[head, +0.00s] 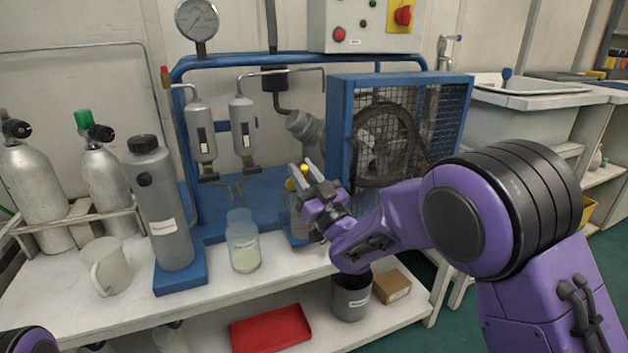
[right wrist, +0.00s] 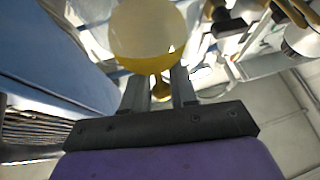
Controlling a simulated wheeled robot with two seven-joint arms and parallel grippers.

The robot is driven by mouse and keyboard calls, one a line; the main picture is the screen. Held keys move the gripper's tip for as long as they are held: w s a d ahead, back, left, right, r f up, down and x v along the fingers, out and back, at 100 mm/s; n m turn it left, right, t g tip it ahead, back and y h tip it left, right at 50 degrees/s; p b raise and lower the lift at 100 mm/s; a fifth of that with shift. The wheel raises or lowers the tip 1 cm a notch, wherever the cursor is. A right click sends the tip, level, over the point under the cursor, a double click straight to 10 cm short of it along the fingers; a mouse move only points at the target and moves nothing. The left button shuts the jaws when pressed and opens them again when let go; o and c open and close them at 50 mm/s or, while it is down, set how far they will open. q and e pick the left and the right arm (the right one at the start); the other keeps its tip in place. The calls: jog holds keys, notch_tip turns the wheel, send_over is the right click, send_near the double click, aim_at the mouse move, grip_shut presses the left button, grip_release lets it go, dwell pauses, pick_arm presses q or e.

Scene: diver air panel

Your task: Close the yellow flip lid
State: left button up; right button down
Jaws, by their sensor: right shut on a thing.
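My right gripper (head: 303,178) is at the front edge of the bench, in front of a partly hidden clear container (head: 298,224), with its fingers pointing up. Bits of the yellow flip lid (head: 303,168) show at its fingertips. In the right wrist view the lid is a pale round disc with a yellow rim (right wrist: 150,52), beyond the fingertips. A small yellow part of it sits between the two fingers of the right gripper (right wrist: 162,88), which are shut on it. The lid's exact angle cannot be told. My left gripper is out of view.
A glass jar (head: 243,242) stands left of the container, with a grey cylinder (head: 160,205) and a white mug (head: 105,267) farther left. A blue fan cage (head: 340,130) stands behind right. A grey bin (head: 351,296) and a red tray (head: 270,330) are below.

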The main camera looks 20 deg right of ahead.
jog(key=shift+s+f, duration=0.45)
jog(key=shift+f, duration=0.2)
jog(key=shift+s, duration=0.1)
jog(key=c, duration=1)
grip_release()
jog(key=shift+c, duration=0.2)
jog(key=shift+r, duration=0.1)
jog(key=v, duration=1)
jog(key=shift+s+b, duration=0.2)
jog(key=shift+b, duration=0.2)
